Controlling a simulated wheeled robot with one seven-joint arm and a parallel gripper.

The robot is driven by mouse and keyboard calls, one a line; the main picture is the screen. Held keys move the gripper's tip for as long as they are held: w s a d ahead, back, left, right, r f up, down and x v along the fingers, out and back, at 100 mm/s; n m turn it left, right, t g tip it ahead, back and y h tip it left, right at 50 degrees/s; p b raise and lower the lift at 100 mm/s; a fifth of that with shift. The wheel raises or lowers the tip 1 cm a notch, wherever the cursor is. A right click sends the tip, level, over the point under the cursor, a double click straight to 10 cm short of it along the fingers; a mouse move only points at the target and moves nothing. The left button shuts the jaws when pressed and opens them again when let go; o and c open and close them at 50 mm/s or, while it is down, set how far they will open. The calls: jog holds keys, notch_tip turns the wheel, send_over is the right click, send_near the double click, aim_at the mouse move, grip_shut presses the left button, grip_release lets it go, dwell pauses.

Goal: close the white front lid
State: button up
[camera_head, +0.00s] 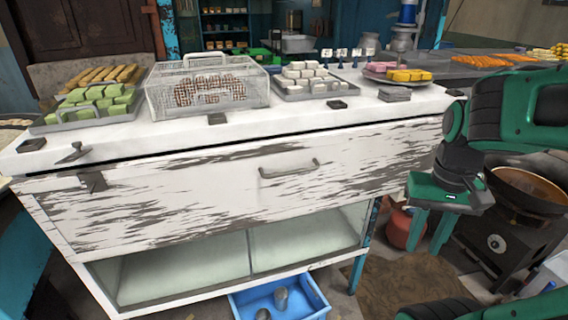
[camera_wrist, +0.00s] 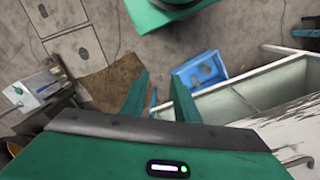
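The white front lid (camera_head: 235,195) is the worn, peeling white panel on the front of the sweets counter in the head view. It has a metal handle (camera_head: 289,171) near its upper middle. A dark gap runs between its top edge and the countertop. Below it, the glass-sided lower compartment is exposed. My gripper (camera_head: 430,232) is to the right of the counter, pointing down, apart from the lid and handle. In the wrist view its two green fingers (camera_wrist: 160,98) are spread apart with nothing between them. The counter's white edge shows at the right of the wrist view.
A blue crate (camera_head: 280,300) with metal cups lies on the floor under the counter. Trays of sweets and a wire cage (camera_head: 206,88) stand on the countertop. A stove with a pan (camera_head: 530,188) and a red pot (camera_head: 402,228) stand at the right, near my arm.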

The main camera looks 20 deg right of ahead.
jog(key=shift+s+r, duration=0.1)
notch_tip(320, 180, up, 13)
jog(key=m+t, duration=0.3)
jog(key=m, duration=0.8)
send_over(288, 165)
jog(key=s+a, duration=0.2)
jog(key=s, duration=0.5)
jog(key=x, duration=1)
jog(key=shift+d, duration=0.25)
jog(key=shift+c, duration=0.7)
grip_shut()
